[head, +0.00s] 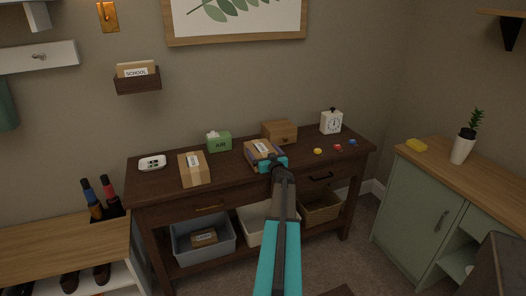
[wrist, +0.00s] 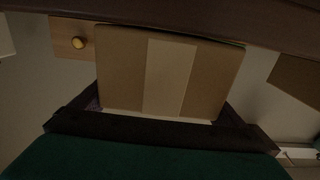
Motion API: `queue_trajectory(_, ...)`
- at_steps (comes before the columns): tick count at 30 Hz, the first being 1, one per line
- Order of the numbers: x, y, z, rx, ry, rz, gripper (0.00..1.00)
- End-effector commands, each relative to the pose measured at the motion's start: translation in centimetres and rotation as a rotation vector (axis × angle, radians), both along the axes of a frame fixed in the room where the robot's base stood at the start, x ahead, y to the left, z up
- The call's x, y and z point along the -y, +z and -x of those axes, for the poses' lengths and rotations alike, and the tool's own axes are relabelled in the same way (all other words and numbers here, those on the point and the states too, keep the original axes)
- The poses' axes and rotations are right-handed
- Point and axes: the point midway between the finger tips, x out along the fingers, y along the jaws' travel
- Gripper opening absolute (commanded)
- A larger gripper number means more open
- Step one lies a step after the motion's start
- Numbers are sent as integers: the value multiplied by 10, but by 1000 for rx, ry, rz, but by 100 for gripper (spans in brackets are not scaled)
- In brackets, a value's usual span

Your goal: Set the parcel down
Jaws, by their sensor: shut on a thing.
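A brown cardboard parcel (head: 258,149) with a white label is at the middle of the dark wooden desk (head: 225,178). My gripper (head: 266,160) is shut on it from the front. In the wrist view the parcel (wrist: 120,75) fills the middle, with a pale tape strip down its face and a dark jaw at each side. The parcel is over the desktop, but I cannot tell whether its underside touches the wood. My gripper hides part of its front.
Behind are a green box (head: 218,143) and a wooden box with a knob (head: 284,131). A white clock (head: 331,122) and several small coloured items (head: 318,151) are to the right. Bins (head: 203,250) sit below.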

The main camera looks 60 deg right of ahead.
Motion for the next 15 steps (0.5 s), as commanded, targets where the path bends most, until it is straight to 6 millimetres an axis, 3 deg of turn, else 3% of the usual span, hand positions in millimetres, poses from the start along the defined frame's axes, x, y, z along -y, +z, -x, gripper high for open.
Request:
queue_trajectory(8,0,-1,-1,1,1,0,62)
queue_trajectory(9,0,-2,-1,0,1,0,95)
queue_trajectory(10,0,-2,-1,0,1,0,100)
queue_trajectory(15,-1,-2,-1,0,1,0,100)
